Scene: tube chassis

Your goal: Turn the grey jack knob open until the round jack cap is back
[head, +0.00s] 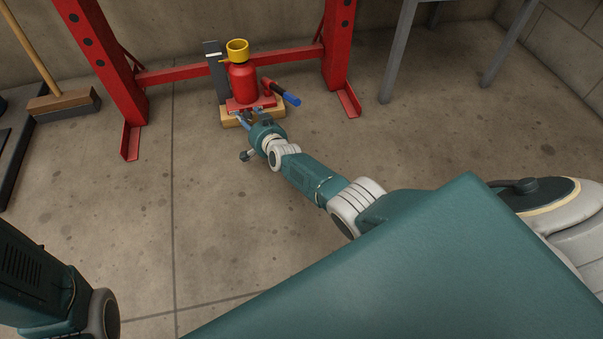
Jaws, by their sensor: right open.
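A red bottle jack (243,83) stands upright on a wooden block on the floor. A yellow round cap (237,49) sits at its top. A short lever with a blue grip (286,97) sticks out to the right of the jack. My right gripper (250,117) is open at the front foot of the jack. The grey jack knob cannot be made out; the gripper covers that spot, and I cannot tell whether the fingers touch it. My left arm shows at the lower left, but its gripper is out of view.
A red steel frame (230,65) stands around the jack, with an upright on each side. A grey upright plate (214,70) is just left of the jack. A broom (62,101) leans at the left. Grey table legs (399,50) stand at the right. The floor in front is clear.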

